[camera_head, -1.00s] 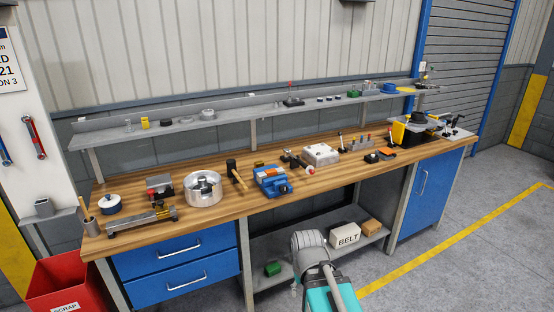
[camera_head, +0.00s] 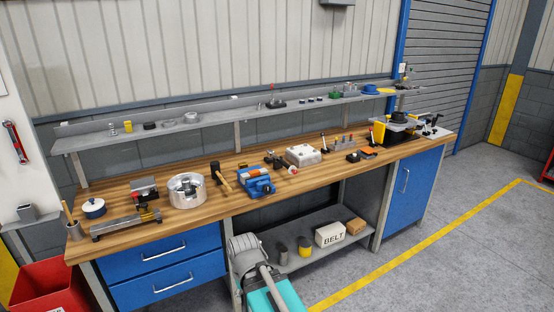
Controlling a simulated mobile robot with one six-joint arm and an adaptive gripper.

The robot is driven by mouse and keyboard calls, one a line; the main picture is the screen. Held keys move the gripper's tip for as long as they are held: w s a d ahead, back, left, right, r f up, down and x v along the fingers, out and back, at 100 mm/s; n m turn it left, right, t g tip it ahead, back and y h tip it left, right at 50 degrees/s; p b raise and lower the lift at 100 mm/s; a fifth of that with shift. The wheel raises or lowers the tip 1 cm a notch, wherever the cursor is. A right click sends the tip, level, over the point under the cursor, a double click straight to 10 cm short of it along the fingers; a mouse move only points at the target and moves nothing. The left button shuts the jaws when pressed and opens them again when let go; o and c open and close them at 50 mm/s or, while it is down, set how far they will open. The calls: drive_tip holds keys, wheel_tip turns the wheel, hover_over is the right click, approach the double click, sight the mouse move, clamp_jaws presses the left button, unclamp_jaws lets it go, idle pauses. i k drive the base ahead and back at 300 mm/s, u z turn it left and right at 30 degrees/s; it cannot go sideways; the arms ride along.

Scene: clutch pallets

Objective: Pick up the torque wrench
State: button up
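I cannot pick out a torque wrench with certainty. A red-and-grey wrench-like tool (camera_head: 16,142) hangs on the white panel at the far left. A long metal tool or fixture (camera_head: 125,223) lies at the left end of the wooden bench (camera_head: 215,215); it is too small to name. My arm, grey and teal, rises from the bottom edge in front of the bench. My gripper is not visible, so I cannot tell whether it is open or holds anything.
The bench carries a round metal housing (camera_head: 187,190), a mallet (camera_head: 222,179), a blue vise (camera_head: 257,183) and a pale box (camera_head: 303,155). A raised shelf (camera_head: 220,118) runs behind. A red scrap bin (camera_head: 48,288) stands at left. The floor at right is open.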

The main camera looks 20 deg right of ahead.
sight(270, 154)
drive_tip(key=u, duration=0.1)
drive_tip(key=i, duration=1)
drive_tip(key=z, duration=0.05)
